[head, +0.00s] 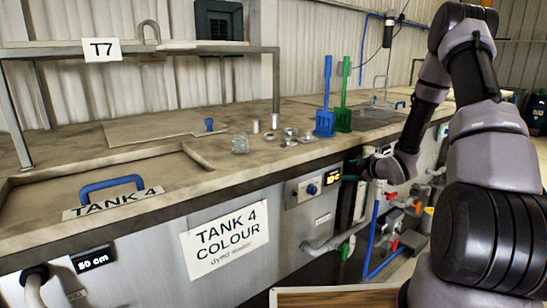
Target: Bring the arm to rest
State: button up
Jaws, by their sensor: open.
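My arm rises along the right side of the head view, bends at the top and comes down to the front of the tank bench. My gripper (352,177) is at the arm's end, dark and partly lost against the dark fittings below the worktop edge. It is open, and I see nothing held in it. Whether it touches the bench front or the pipes there, I cannot tell.
The bench worktop (110,160) runs across the view, with a blue paddle (325,122) and a green paddle (343,119) standing on it. A control box (313,187), valves and a blue pipe (372,235) are near the gripper. A wooden-edged board (335,298) lies low in front.

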jog(key=s+d+r+m+g+h, duration=0.1)
jog(key=s+r+m+h, duration=0.3)
jog(key=r, duration=0.7)
jog(key=s+d+r+m+g+h, duration=0.15)
jog(key=s+r+m, duration=0.4)
jog(key=r, duration=0.65)
jog(key=s+a+r+m, duration=0.2)
jog(key=s+a+r, duration=0.1)
jog(key=s, duration=0.6)
jog(key=s+a+r+m+g+y, duration=0.1)
jog(key=s+a+r+m, duration=0.1)
jog(key=s, duration=0.7)
jog(key=s+a+r+m+g+y, duration=0.1)
jog(key=s+a+r+m, duration=0.2)
jog(key=s, duration=0.7)
jog(key=shift+a+r+m, duration=0.3)
jog(key=shift+r+m, duration=0.05)
jog(key=shift+r, duration=0.25)
jog(key=shift+g, duration=0.25)
